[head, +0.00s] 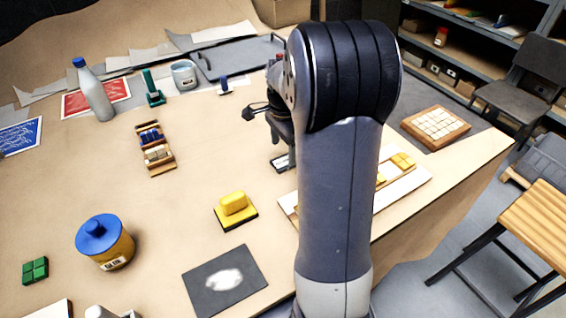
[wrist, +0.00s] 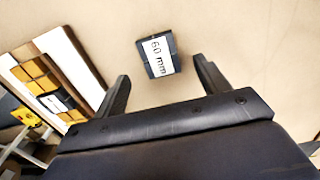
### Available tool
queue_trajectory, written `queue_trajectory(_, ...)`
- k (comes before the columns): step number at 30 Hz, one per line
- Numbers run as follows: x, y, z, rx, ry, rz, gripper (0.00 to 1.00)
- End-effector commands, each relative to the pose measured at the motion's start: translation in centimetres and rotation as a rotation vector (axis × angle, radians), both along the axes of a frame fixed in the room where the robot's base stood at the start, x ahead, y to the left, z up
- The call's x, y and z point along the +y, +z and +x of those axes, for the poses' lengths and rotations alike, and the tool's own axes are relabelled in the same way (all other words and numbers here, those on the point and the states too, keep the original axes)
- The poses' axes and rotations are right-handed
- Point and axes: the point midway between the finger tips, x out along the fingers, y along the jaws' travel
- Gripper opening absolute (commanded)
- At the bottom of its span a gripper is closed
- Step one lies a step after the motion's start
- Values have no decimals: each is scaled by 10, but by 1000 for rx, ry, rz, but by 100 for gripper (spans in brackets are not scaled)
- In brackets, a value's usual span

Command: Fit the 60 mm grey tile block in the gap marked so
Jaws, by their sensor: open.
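The dark grey tile block (wrist: 151,70) has a white label reading "60 mm". It lies on the table, apart from other things, and also shows left of my arm in the head view (head: 281,164). My gripper (wrist: 160,68) is open and empty above it; in the wrist view the block appears between and a little beyond the fingertips. In the head view my arm hides much of the gripper. The mosaic panel (wrist: 79,64) has amber tiles and a dark spot with a white label (wrist: 55,102), which looks like the marked gap. My arm covers the panel's middle in the head view (head: 409,187).
A yellow block on a dark base (head: 235,207), a grey mat (head: 203,290) and a glue jar (head: 108,250) stand nearer. A tile rack (head: 155,158) is to the left. A framed white-tile panel (head: 435,127) lies at the right. Table around the grey block is bare.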

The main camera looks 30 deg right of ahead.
Motion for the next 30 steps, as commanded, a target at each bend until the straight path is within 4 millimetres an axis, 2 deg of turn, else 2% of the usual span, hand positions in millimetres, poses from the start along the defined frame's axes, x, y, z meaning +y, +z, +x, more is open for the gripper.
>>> queue_trajectory(3, 1, -20, -1, 6, 1, 2, 71)
queue_trajectory(7, 1, -37, -1, 4, 0, 1, 71)
queue_trajectory(16, 1, -42, 0, 0, 0, 0, 71)
queue_trajectory(30, 1, -42, 0, 0, 0, 0, 33)
